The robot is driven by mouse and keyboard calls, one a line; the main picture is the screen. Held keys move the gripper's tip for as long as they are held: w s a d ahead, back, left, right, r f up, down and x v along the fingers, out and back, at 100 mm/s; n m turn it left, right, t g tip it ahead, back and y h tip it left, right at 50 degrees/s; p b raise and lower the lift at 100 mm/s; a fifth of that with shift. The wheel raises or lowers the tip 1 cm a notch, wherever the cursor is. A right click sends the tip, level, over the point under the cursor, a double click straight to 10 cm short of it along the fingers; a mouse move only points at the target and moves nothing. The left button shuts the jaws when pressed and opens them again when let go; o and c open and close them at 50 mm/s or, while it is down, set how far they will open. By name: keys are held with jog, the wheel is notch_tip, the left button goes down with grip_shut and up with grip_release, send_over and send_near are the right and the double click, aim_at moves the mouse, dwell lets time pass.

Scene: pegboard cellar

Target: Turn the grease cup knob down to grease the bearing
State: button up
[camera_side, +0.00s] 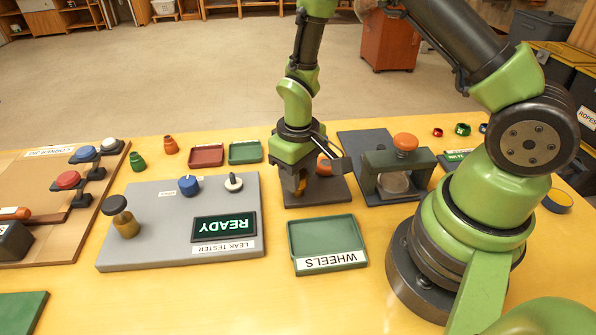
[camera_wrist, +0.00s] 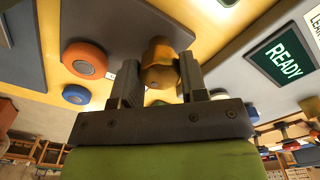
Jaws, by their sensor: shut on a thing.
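The brass grease cup knob (camera_wrist: 158,64) sits between the two fingers of my gripper (camera_wrist: 157,82) in the wrist view. My gripper is shut on it. In the side view my gripper (camera_side: 299,186) points down over a dark base plate (camera_side: 328,193), and only a bit of the brass knob shows at the fingertips. An orange round knob (camera_wrist: 85,60) lies to the left of the fingers in the wrist view, apart from them. The bearing below the knob is hidden.
A grey leak tester (camera_side: 160,235) with a READY screen (camera_side: 224,226) stands left of my gripper. A green WHEELS tray (camera_side: 327,242) is in front. A dark press-like fixture (camera_side: 405,165) with an orange knob stands to the right. Red (camera_side: 206,155) and green (camera_side: 244,152) trays lie behind.

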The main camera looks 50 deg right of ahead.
jog(key=m, duration=0.4)
jog(key=shift+m, duration=0.4)
jog(key=m, duration=0.3)
jog(key=shift+m, duration=0.3)
jog(key=m, duration=0.3)
jog(key=shift+m, duration=2.1)
jog(key=o, duration=0.9)
jog(key=shift+r, duration=0.15)
